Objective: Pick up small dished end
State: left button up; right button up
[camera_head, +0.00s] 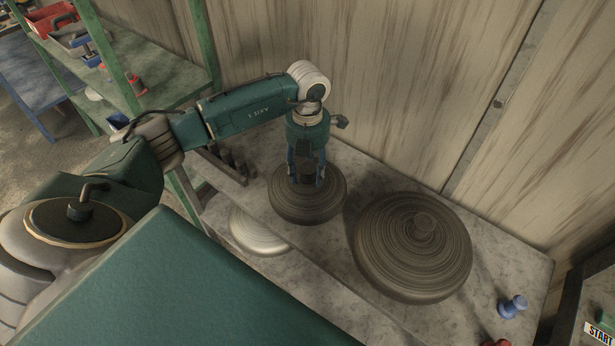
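The small dished end (307,209) is a dark, ring-brushed round dish lying dome-up on the grey table, with a short knob on top. My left gripper (306,181) points straight down over its middle, its two blue fingers one on each side of the knob. The fingers stand wide, and a gap seems to show between them and the knob. The dish appears to rest on the table. The fingers and gripper body partly hide the knob. My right gripper is not in view.
A larger dished end (405,262) with a knob lies close to the right. A paler dish (257,238) sits on a lower level at the left. A blue knobbed object (512,306) stands near the right edge. A wooden wall (410,80) rises behind.

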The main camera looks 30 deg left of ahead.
pick_arm(q)
grip_shut()
jog(key=shift+w+r, duration=0.15)
